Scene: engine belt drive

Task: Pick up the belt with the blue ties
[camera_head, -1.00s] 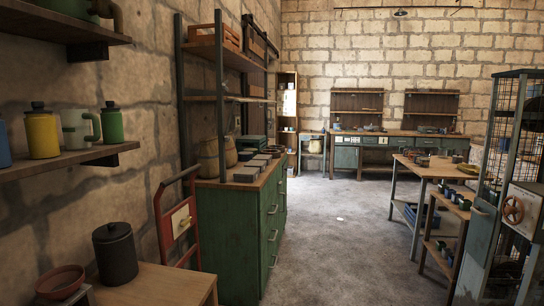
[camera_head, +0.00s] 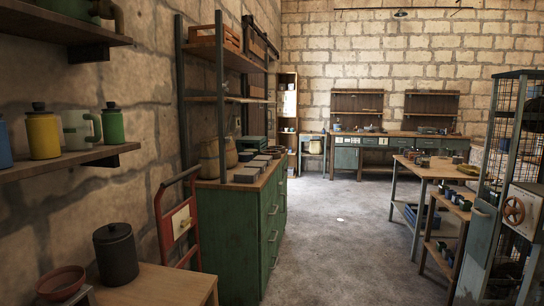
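I cannot make out a belt with blue ties in the head view. Small items lie on the wooden table (camera_head: 413,163) at the right and on the far workbench (camera_head: 395,134), but they are too small to tell apart. My gripper and arm do not show in this view.
A green cabinet (camera_head: 230,240) with drawers stands left of centre, with dark blocks (camera_head: 262,160) on top. A wire-sided cage cabinet (camera_head: 492,220) stands at the right. The grey floor (camera_head: 335,245) between is clear.

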